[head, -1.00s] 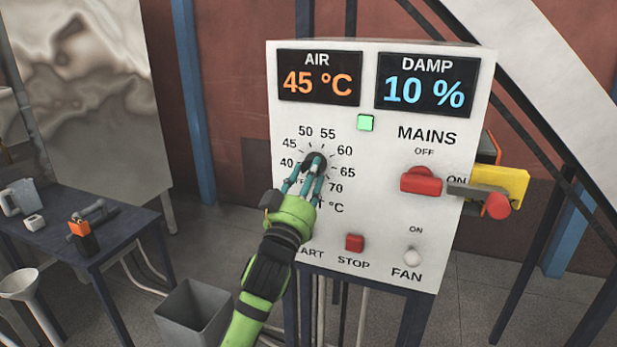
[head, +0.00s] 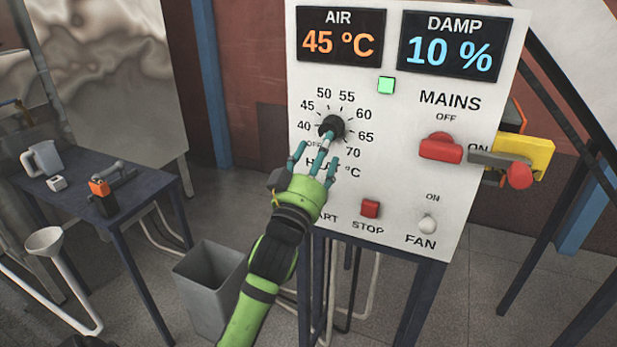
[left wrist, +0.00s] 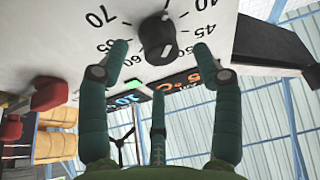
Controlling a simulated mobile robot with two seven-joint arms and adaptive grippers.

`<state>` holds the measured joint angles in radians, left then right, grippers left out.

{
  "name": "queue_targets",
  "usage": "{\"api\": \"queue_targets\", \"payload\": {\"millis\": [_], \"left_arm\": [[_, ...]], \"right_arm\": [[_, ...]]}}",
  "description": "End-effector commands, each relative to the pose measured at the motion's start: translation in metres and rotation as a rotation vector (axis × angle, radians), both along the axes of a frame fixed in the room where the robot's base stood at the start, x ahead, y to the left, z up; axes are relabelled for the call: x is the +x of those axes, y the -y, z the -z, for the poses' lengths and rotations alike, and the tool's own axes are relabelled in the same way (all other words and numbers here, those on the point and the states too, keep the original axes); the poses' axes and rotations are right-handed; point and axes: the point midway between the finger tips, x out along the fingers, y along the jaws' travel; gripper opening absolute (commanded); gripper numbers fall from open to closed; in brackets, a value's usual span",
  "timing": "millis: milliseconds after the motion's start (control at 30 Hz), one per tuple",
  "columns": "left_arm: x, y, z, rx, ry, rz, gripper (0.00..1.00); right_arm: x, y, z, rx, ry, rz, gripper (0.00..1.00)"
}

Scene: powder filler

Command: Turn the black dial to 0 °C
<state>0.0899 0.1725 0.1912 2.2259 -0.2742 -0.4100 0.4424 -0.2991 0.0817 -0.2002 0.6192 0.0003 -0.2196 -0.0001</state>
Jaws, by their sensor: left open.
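The black dial (head: 332,126) is on the white panel (head: 385,170), also in the left wrist view (left wrist: 157,38). Its visible scale runs from 40 to 70 with OFF at the lower left; I see no 0 mark. A pale line on the dial points down in the left wrist view. The AIR display (head: 340,36) reads 45 °C. My left gripper (head: 316,156) is open in front of and just below the dial, its fingers spread and seemingly off it. In the left wrist view, two fingers flank the dial with gaps. My right gripper is not in view.
The red MAINS switch (head: 440,147), yellow block (head: 524,158), red STOP button (head: 370,208) and white FAN switch (head: 428,224) are right of my left gripper. A grey bin (head: 210,285) stands below left. A dark table (head: 140,190) with small items is at the left.

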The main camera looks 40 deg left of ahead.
Motion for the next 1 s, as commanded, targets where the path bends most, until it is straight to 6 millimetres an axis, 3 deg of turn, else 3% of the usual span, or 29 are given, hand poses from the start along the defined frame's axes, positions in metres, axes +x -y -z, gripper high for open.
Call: {"api": "queue_targets", "payload": {"millis": [200, 400, 1000], "left_arm": [[-0.042, 0.011, 0.02, -0.003, -0.003, 0.0, 0.66], [-0.065, 0.017, 0.029, -0.001, -0.004, -0.001, 0.66], [-0.073, 0.019, 0.031, 0.0, 0.0, 0.0, 0.66]], "right_arm": [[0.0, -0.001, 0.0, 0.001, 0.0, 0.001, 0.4], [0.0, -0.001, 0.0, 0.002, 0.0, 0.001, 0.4], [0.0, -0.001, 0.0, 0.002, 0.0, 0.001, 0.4]]}}
